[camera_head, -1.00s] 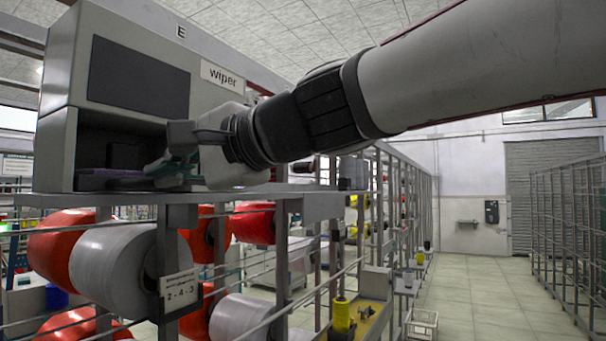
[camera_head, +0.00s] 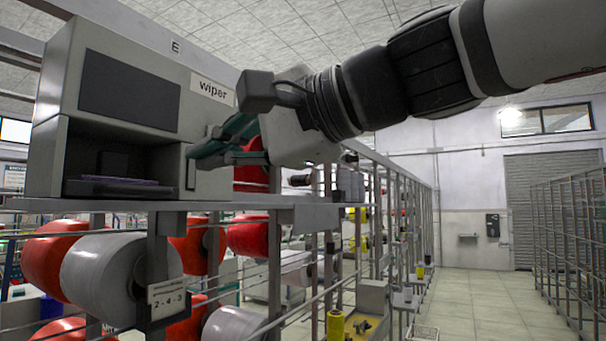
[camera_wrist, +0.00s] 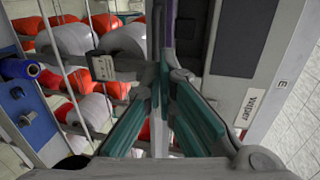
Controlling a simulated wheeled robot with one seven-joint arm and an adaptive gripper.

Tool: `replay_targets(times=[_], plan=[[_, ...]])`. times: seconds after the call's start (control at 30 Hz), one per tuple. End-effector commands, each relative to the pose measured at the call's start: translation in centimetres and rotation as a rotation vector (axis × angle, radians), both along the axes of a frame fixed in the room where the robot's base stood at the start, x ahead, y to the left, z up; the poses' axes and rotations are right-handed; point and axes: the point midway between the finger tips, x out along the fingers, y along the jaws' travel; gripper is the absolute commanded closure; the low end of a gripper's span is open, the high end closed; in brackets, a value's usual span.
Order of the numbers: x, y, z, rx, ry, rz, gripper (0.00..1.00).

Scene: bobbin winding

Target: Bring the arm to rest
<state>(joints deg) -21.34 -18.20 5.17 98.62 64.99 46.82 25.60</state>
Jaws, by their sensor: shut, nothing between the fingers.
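My gripper (camera_head: 205,150) has green-padded fingers and reaches in from the upper right in the head view. It is shut and empty, just right of the grey wiper box (camera_head: 135,92), at about the height of the box's open slot. In the wrist view my gripper (camera_wrist: 163,75) points at the shelf edge, and the fingertips lie together there. The wiper box (camera_wrist: 235,60) fills the right of that view. A flat purple item (camera_head: 118,184) lies inside the slot. Whether the fingertips touch the box's side wall is unclear.
Below the shelf (camera_head: 250,203) hang red spools and a white spool (camera_head: 112,275) beside a "2-4-3" label (camera_head: 171,298). Yellow bobbins (camera_head: 335,327) stand lower right. A metal rack (camera_head: 570,235) lines the right. The tiled aisle (camera_head: 465,300) between is free.

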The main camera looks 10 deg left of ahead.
Motion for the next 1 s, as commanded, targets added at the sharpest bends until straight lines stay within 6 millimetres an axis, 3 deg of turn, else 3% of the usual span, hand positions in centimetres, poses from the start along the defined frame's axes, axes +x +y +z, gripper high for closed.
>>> replay_targets(times=[0.2,0.57,0.67,0.77,1.0], plan=[[-0.8,-2.0,0.5,0.001,-0.001,0.001,1.0],[-0.9,-2.6,0.1,-0.014,-0.005,-0.005,1.0],[-0.4,-4.7,-3.0,-0.115,-0.036,-0.045,1.0],[0.2,-8.1,-8.0,-0.279,-0.082,-0.095,1.0],[-1.0,-18.7,-20.9,-0.745,-0.156,-0.15,1.0]])
